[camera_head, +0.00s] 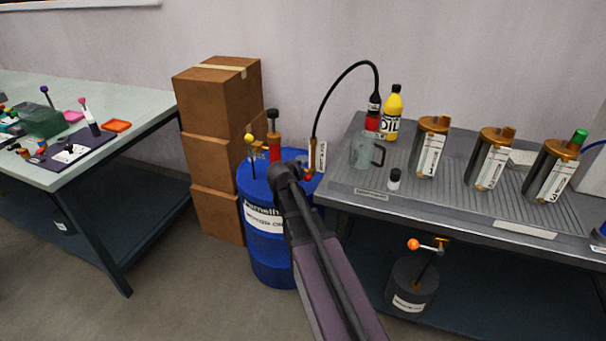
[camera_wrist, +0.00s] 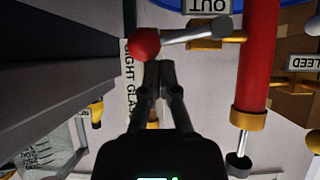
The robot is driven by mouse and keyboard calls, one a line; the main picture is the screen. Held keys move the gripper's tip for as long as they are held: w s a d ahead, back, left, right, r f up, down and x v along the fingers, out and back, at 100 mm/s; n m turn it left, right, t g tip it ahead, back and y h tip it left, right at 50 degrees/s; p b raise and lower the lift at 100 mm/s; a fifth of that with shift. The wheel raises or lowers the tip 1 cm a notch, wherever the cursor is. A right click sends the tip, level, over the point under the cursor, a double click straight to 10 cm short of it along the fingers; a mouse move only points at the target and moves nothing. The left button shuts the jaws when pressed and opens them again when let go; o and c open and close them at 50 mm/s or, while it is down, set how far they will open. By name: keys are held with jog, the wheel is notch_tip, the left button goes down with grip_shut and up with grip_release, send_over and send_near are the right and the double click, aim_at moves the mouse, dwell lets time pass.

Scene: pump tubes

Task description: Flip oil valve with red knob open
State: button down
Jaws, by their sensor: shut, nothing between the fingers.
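The red knob (camera_wrist: 145,43) sits on the end of a grey lever (camera_wrist: 195,36) in the wrist view. The lever runs right to a brass valve body (camera_wrist: 225,30) under an upside-down "OUT" label (camera_wrist: 206,5). My gripper (camera_wrist: 159,68) is shut and empty, with its tips just below the knob and lever in the picture. I cannot tell whether they touch. In the head view the red knob (camera_head: 308,177) shows small on the blue drum (camera_head: 266,240), just right of my dark wrist. My fingertips are hidden there.
In the wrist view a red cylinder (camera_wrist: 258,60) stands right of the valve, and a "SIGHT GLASS" label (camera_wrist: 128,78) is at left. In the head view a yellow knob (camera_head: 249,137) is on the drum. Boxes (camera_head: 215,150) stand left; a grey workbench (camera_head: 350,190) is close right.

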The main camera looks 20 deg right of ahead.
dwell(0.6)
jog(key=w+d+r+p+v, duration=0.1)
jog(key=r+p+v, duration=0.1)
jog(key=p+v, duration=0.7)
jog(key=v, duration=0.4)
jog(key=shift+d, duration=0.1)
dwell(0.7)
jog(key=s+a+f+n+g+y, duration=0.4)
jog(key=s+a, duration=0.1)
jog(key=s, duration=0.3)
jog(key=s+a+f+n+g+y, duration=0.4)
jog(key=s+a, duration=0.1)
jog(key=s, duration=0.3)
notch_tip(320, 180, up, 16)
jog(key=p, duration=1.6)
jog(key=shift+s+a+n, duration=0.2)
jog(key=shift+s+n, duration=0.1)
